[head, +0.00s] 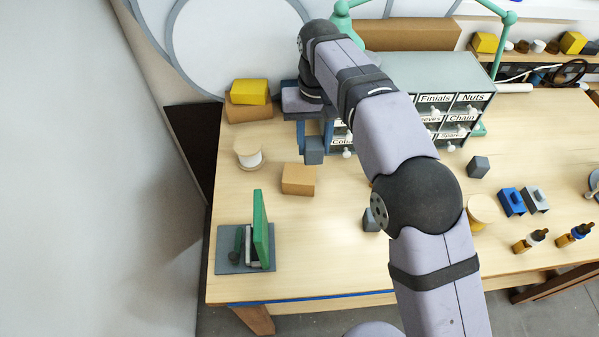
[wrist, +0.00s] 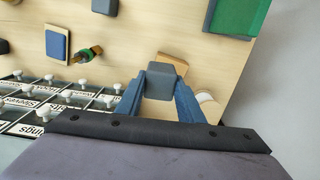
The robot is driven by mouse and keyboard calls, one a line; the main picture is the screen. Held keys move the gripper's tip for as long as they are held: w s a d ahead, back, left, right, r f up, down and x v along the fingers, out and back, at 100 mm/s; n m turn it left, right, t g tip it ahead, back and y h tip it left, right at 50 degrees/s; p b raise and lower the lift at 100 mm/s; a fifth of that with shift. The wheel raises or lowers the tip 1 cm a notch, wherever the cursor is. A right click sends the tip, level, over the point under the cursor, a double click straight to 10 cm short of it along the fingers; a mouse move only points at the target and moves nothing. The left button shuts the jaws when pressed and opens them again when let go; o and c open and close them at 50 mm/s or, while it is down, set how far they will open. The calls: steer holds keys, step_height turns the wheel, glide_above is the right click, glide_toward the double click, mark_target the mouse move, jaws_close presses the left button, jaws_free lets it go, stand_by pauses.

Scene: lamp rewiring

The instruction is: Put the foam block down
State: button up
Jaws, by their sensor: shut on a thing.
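My gripper (head: 314,139) is shut on a grey foam block (head: 314,153), pointing down in front of the drawer cabinet's left end. In the wrist view the foam block (wrist: 160,84) sits between the two blue fingers, and its outer end shows clear of the fingertips. The block appears to be above the table (head: 340,262); its exact height is hard to tell. A brown box (head: 298,180) is close in front of it on the table. Two similar grey blocks lie elsewhere, one to the right (head: 478,167) and one partly hidden by my arm (head: 373,220).
A white spool (head: 248,155) stands left of the brown box. A green board on a grey base (head: 260,230) stands at front left. A yellow block (head: 249,92) lies behind. The labelled drawer cabinet (head: 452,118) is to the right. Table between box and green board is clear.

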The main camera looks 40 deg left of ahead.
mark_target(313, 160)
steer(key=shift+f, duration=0.15)
step_height(313, 160, down, 6)
steer(key=shift+f+p, duration=0.1)
steer(key=shift+p, duration=0.9)
steer(key=shift+f+p, duration=0.75)
steer(key=shift+f, duration=1.05)
steer(key=shift+f, duration=0.1)
steer(key=shift+f, duration=0.15)
steer(key=o, duration=1)
